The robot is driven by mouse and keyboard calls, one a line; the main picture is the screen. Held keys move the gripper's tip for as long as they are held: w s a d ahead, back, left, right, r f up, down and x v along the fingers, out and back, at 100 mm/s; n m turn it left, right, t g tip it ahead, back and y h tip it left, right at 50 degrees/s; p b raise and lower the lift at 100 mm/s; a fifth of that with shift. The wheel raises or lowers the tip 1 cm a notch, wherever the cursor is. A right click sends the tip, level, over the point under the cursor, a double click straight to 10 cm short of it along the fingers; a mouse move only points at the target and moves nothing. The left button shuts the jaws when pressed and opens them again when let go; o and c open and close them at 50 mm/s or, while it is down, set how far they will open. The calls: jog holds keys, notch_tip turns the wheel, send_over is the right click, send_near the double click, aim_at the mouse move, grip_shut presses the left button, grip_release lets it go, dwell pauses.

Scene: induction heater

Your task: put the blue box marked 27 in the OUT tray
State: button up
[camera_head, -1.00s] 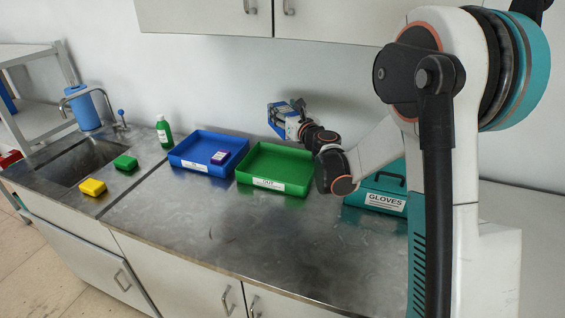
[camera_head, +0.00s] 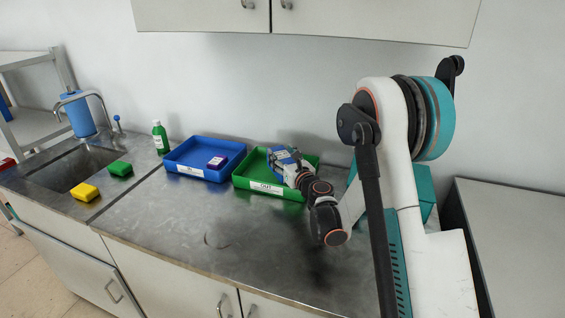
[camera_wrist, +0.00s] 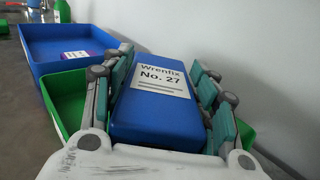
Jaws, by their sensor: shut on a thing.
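The blue box (camera_wrist: 158,112) has a white label reading "Wrenfix No. 27" in the wrist view. My gripper (camera_wrist: 165,95) is shut on it, with fingers along both its sides. In the head view, my gripper (camera_head: 283,160) is over the green tray (camera_head: 262,187), which carries a white label on its front. The box is low over this tray, within its outline. I cannot tell whether the box touches the tray floor. The tray's green wall also shows on both sides of the box in the wrist view (camera_wrist: 66,98).
A blue tray (camera_head: 195,171) with a purple box (camera_head: 217,162) stands left of the green tray. A green bottle (camera_head: 160,138), green sponge (camera_head: 120,169), yellow sponge (camera_head: 85,191) and sink (camera_head: 72,168) are further left. The front counter is clear.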

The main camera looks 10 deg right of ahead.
jog(key=shift+f, duration=0.5)
jog(key=shift+f+b, duration=0.25)
jog(key=shift+b, duration=0.05)
jog(key=shift+s+f, duration=0.1)
jog(key=shift+f, duration=0.05)
jog(key=shift+s+f+b, duration=0.1)
jog(key=shift+f+b, duration=0.1)
jog(key=shift+b, duration=0.25)
